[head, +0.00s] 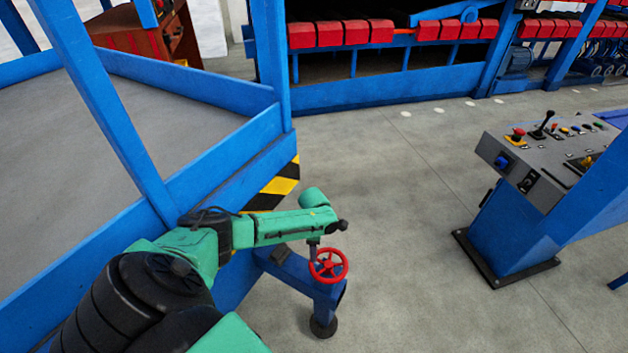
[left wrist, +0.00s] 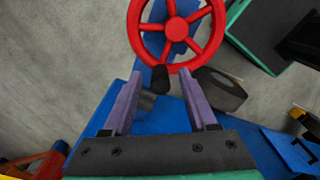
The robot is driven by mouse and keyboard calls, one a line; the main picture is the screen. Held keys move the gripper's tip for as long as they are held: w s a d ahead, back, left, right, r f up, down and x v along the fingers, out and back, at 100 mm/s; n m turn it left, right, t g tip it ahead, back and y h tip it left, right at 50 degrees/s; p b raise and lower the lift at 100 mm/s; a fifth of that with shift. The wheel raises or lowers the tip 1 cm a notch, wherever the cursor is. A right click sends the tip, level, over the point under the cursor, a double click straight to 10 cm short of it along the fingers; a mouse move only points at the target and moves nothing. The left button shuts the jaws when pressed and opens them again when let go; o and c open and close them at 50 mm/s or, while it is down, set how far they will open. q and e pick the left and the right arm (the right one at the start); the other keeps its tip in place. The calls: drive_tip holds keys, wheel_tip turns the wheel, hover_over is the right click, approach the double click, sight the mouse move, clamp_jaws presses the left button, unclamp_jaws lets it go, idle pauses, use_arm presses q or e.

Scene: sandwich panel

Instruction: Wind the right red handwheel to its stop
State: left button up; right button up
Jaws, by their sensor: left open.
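A red spoked handwheel (head: 328,265) is mounted on a blue stand at the lower middle of the head view. It also shows at the top of the left wrist view (left wrist: 177,27), with a dark handle knob (left wrist: 160,78) at its lower rim. My left gripper (left wrist: 160,76) is open, its two purple fingers pointing at the lower rim, with the knob showing between the tips. Whether they touch it I cannot tell. In the head view the left gripper (head: 314,244) is small and partly hidden beside the wheel. My right gripper is not in view.
A blue frame (head: 225,180) with a black and yellow striped corner (head: 275,187) stands left of the wheel. A control console (head: 545,150) stands at right. A blue machine with red blocks (head: 340,33) runs along the back. The grey floor between is clear.

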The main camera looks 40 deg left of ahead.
use_arm(q)
clamp_jaws()
